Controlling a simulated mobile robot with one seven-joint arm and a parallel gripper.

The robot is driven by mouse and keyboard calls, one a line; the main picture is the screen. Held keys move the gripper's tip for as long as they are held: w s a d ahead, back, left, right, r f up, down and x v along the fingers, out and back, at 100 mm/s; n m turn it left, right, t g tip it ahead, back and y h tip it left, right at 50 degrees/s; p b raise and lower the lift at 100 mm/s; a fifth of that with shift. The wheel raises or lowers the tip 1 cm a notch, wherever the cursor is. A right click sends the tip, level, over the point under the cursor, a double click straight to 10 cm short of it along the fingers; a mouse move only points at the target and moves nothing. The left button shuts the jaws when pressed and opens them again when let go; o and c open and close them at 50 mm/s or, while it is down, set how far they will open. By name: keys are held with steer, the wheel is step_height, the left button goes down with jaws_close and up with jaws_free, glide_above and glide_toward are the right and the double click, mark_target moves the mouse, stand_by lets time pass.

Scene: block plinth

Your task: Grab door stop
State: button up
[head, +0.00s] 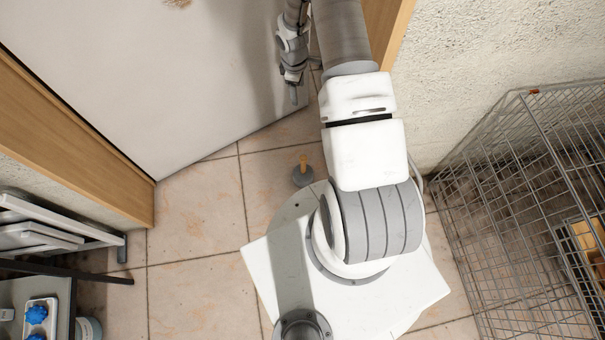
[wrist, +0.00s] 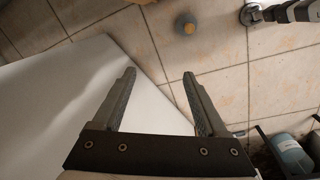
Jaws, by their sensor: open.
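The door stop (head: 303,174) stands upright on the tiled floor in the head view, a round grey base with a tan knob on top.
The white door (head: 165,70) fills the upper left, with a wooden frame (head: 85,140) beside it. A wire cage (head: 520,200) stands at the right. A rack (head: 45,235) and a cart (head: 45,290) are at the lower left. Tiles around the door stop are clear.

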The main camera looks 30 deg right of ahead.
steer(key=n+g+y+b, duration=0.1)
steer(key=n+b, duration=0.1)
steer(key=b, duration=0.1)
glide_above(304, 157)
step_height(304, 157, down, 21)
step_height(304, 157, down, 11)
steer(key=b, duration=0.4)
steer(key=shift+r+b, duration=0.1)
steer(key=shift+b, duration=0.25)
steer(key=shift+s+a+f+b, duration=0.1)
steer(key=shift+f+b, duration=0.7)
steer(key=shift+f, duration=0.8)
steer(key=shift+a+f+b, duration=0.1)
steer(key=shift+f+b, duration=0.7)
steer(key=shift+f, duration=0.75)
steer(key=shift+r, duration=0.1)
jaws_close()
